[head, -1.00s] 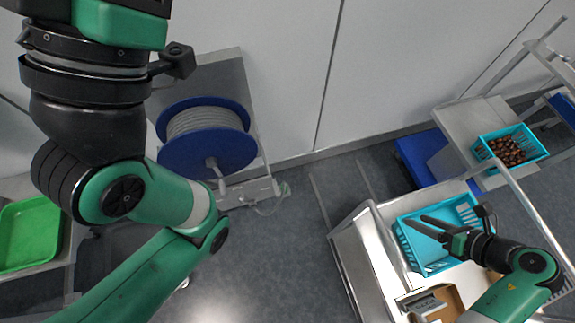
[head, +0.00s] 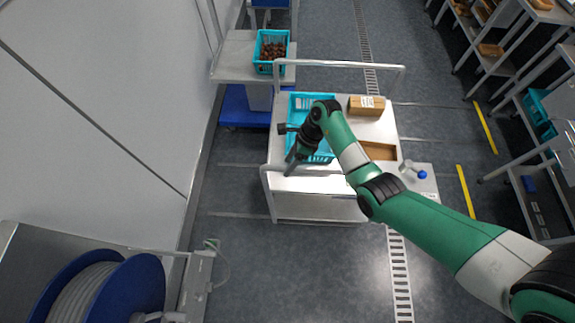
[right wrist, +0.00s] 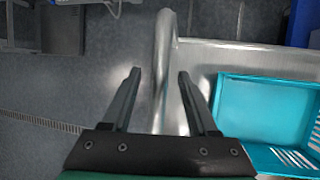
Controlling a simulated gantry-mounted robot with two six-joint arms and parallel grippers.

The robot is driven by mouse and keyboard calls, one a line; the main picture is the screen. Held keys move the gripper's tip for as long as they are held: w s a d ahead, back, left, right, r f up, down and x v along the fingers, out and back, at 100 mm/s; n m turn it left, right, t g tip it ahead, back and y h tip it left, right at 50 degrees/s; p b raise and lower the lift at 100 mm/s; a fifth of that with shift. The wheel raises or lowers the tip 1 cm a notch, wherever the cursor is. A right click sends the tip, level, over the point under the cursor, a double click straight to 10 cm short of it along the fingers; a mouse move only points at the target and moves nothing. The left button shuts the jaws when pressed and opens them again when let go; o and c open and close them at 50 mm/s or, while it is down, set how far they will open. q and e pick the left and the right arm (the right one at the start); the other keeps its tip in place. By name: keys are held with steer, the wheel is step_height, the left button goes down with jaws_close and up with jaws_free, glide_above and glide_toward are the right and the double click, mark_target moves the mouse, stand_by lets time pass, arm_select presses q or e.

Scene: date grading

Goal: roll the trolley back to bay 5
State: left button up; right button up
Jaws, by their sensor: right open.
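The trolley (head: 320,207) is a pale metal cart in the middle of the head view, with a raised tube rail at its far and near ends. My right gripper (head: 290,168) is at the trolley's near left corner, by the near rail (head: 325,173). In the right wrist view the right gripper (right wrist: 160,73) is open, with the rail (right wrist: 165,45) showing between its fingers. I cannot tell whether they touch it. My left gripper is out of view. No bay number is readable.
A bench (head: 232,58) with a teal crate of dates (head: 272,50) stands beyond the trolley, left, above a blue base (head: 238,108). A cable reel (head: 100,290) is front left. Racks (head: 540,150) line the right. Marked floor nearer than the trolley is clear.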

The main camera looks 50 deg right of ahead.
steer(key=shift+w+a+f, duration=0.1)
steer(key=shift+a+f, duration=0.1)
steer(key=shift+f, duration=0.25)
jaws_close()
steer(key=shift+r, duration=0.1)
stand_by(1.0)
